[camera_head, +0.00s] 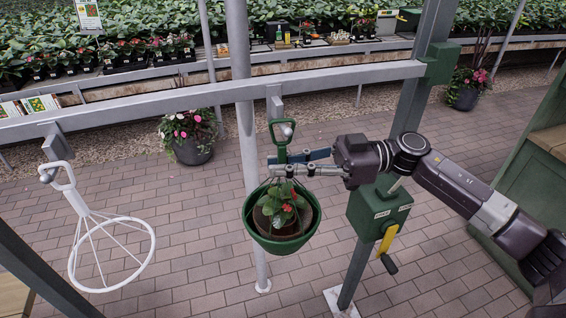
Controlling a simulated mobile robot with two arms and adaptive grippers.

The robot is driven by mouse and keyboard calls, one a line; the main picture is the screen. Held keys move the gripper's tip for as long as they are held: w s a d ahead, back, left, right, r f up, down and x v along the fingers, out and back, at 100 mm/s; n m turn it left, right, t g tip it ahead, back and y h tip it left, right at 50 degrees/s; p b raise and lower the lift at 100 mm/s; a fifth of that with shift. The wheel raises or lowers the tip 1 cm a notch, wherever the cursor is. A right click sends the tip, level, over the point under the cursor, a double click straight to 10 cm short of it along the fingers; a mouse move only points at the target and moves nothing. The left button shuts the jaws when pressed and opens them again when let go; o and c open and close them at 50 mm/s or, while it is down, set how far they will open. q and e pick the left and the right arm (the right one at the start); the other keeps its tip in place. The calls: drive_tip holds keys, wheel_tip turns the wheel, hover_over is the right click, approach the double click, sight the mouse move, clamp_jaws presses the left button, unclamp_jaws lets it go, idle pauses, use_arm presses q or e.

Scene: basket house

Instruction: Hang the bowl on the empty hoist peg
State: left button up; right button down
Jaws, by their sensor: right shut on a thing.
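The green bowl (254,234) hangs upright from its green loop handle (276,136), with a potted red-flowered plant (278,206) inside. My right gripper (284,163) comes in from the right and is shut on the stem below the loop. The loop frames the pale end of the right peg (287,130) under the grey beam; I cannot tell whether the peg passes through it or bears it. The left peg (47,176) carries a white wire hoop hanger (112,286). My left gripper is out of view.
The grey beam (180,100) runs across above the bowl. A post with a green winch box (378,210) and yellow-handled crank (388,240) stands to its right. A thin pale pole (252,180) stands behind. Brick floor between hanger and bowl is clear.

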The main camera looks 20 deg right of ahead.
drive_tip(key=c, duration=1.9)
unclamp_jaws()
drive_tip(key=shift+c, duration=0.2)
